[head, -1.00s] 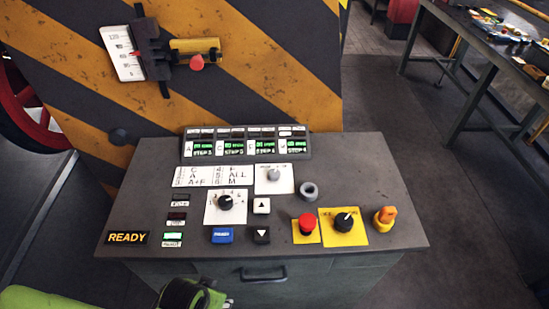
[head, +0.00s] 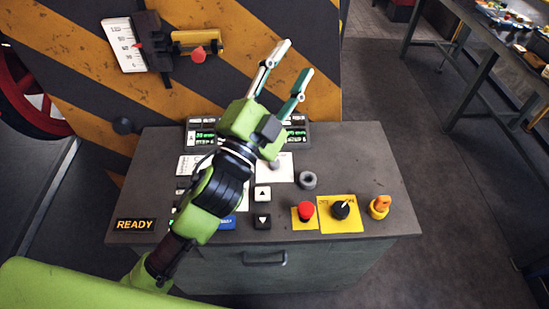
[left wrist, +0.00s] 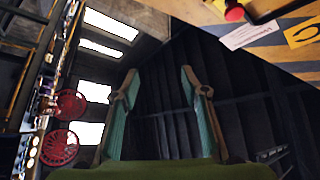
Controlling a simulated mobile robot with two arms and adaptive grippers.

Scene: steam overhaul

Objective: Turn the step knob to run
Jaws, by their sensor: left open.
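The control console (head: 380,155) has several knobs, and their lettering is too small to read, so I cannot tell which is marked step. A white plate (head: 284,168) with a small grey knob (head: 274,163) lies partly behind my left gripper (head: 297,58). A black knob (head: 340,210) with a pale pointer sits on a yellow plate. The numbered dial's area is hidden behind my left arm. My left gripper is raised over the console, open and empty, fingers pointing up and right. Its spread fingers also show in the left wrist view (left wrist: 159,78). My right gripper is not in view.
A red button (head: 306,210), an orange key-like switch (head: 380,206) and a grey ring (head: 307,180) stand up from the console. A cluttered workbench (head: 485,45) stands right, with open floor between.

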